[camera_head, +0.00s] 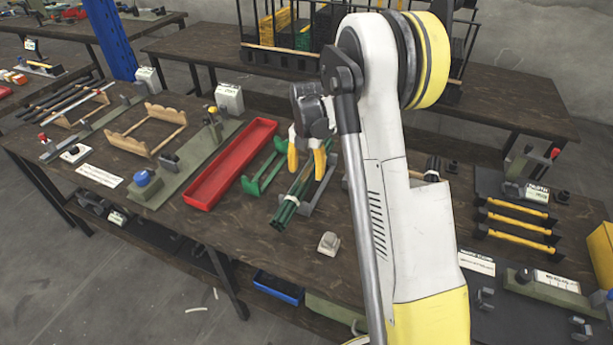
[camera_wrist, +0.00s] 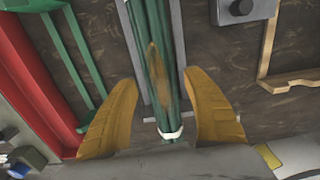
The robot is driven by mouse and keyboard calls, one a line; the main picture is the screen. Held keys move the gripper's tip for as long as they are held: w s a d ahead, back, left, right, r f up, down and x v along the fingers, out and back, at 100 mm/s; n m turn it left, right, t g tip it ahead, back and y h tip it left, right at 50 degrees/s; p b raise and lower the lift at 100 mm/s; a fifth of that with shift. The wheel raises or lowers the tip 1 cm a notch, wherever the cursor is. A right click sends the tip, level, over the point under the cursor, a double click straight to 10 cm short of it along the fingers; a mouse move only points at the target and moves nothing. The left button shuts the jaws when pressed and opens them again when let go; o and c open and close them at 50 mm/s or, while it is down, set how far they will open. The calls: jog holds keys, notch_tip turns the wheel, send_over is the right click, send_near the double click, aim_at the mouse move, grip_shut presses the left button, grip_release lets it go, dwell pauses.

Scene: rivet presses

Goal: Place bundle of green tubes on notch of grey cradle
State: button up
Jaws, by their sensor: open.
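The bundle of green tubes (camera_head: 289,208) has a white band (camera_wrist: 170,134) near one end. In the wrist view the tubes (camera_wrist: 157,60) run up the middle, with grey rails of the cradle (camera_wrist: 177,40) on both sides. In the head view the grey cradle (camera_head: 317,197) shows beside and under the bundle. I cannot tell whether the tubes rest fully in its notch. My gripper (camera_head: 306,160) has yellow fingers, open, one on each side of the bundle with gaps in the wrist view (camera_wrist: 162,112). My gripper hides part of the bundle's far end.
A green cradle (camera_head: 258,186) and a long red tray (camera_head: 228,170) stand left of the bundle. A small grey block (camera_head: 329,243) sits near the table's front edge. Yellow-handled tools (camera_head: 517,217) lie on a dark mat at right. Bare wood lies in front of the bundle.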

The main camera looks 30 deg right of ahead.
aim_at(307, 173)
notch_tip(307, 173, up, 7)
jog(key=shift+r+p, duration=0.15)
jog(key=shift+p, duration=0.85)
jog(key=s+a+r+m+t, duration=0.3)
jog(key=s+a+r+m, duration=0.6)
jog(key=s+r+m, duration=0.3)
jog(key=s+a+r+m+t, duration=0.1)
jog(key=s+a+m+t, duration=0.3)
jog(key=s+m, duration=0.9)
jog(key=shift+s+a+r+m, duration=0.15)
jog(key=shift+a+r+m, duration=0.2)
jog(key=shift+a, duration=1.05)
